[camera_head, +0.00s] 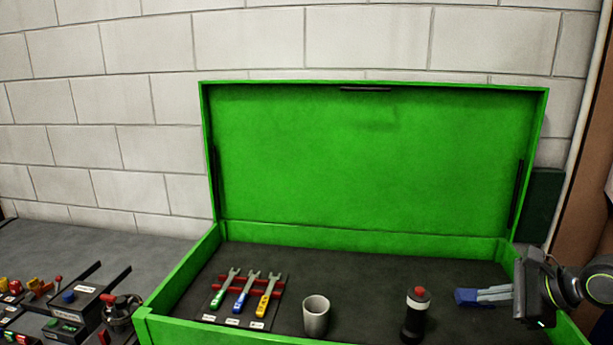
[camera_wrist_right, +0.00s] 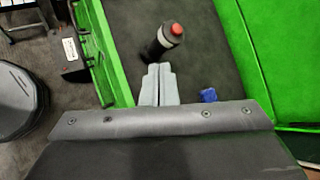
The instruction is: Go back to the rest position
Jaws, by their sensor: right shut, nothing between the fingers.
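My right gripper (camera_head: 482,295) comes in from the right over the right side of the open green toolbox (camera_head: 148,326). Its pale fingers are together and empty; in the wrist view (camera_wrist_right: 160,70) they also lie side by side. A small blue object (camera_head: 466,298) shows by the fingertips in the head view. In the wrist view the blue object (camera_wrist_right: 209,95) lies to the right of the fingers, apart from them. A dark bottle with a red top (camera_head: 414,315) stands left of the gripper. My left gripper is not in view.
A grey cup (camera_head: 316,316) and a rack of three wrenches (camera_head: 243,296) sit in the toolbox. Its raised lid (camera_head: 370,160) stands behind. Control boxes (camera_head: 75,305) lie on the grey surface at left. The toolbox floor behind the cup and bottle is clear.

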